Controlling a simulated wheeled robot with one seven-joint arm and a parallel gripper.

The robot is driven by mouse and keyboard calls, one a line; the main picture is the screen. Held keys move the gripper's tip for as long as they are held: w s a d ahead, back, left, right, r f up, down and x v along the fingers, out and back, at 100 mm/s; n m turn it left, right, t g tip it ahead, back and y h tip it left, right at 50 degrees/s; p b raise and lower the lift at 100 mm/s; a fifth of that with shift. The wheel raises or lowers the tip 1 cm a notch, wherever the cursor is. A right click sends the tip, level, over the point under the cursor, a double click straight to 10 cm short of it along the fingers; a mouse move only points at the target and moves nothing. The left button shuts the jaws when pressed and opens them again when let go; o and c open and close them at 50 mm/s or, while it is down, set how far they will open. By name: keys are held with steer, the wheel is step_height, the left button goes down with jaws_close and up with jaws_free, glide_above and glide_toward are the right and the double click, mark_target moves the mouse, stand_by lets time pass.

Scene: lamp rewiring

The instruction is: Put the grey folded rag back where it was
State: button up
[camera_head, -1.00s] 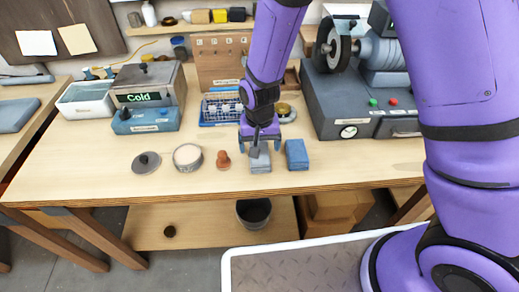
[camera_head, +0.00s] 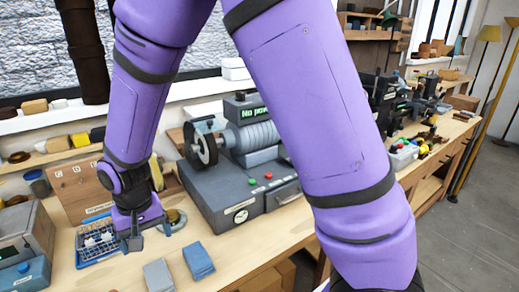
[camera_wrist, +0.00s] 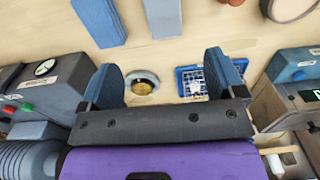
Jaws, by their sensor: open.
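The grey folded rag (camera_head: 158,276) lies flat on the wooden bench, just left of a blue folded rag (camera_head: 198,261). Both rags also show at the top of the wrist view, the grey one (camera_wrist: 163,17) to the right of the blue one (camera_wrist: 99,20), with a gap between them. My gripper (camera_head: 150,236) is behind the grey rag in the head view, apart from it.
A blue wire basket (camera_head: 98,243) stands left of my gripper. A large grey grinder machine (camera_head: 235,185) stands to the right. A pegboard (camera_head: 85,188) is behind. Bare bench lies around the rags.

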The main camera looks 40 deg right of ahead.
steer(key=s+d+r+t+y, duration=0.15)
steer(key=s+d+r, duration=0.25)
steer(key=d+r, duration=1.15)
steer(key=s+d+r+t+h, duration=0.1)
steer(key=s+d+r, duration=0.3)
steer(key=s, duration=0.3)
steer(key=s+d+r+t, duration=0.2)
steer(key=s+d+r, duration=0.2)
steer(key=s, duration=0.3)
steer(key=shift+s+d+r+h, duration=0.25)
steer(key=shift+s+r+h, duration=0.1)
steer(key=shift+r, duration=0.45)
steer(key=shift+t, duration=0.25)
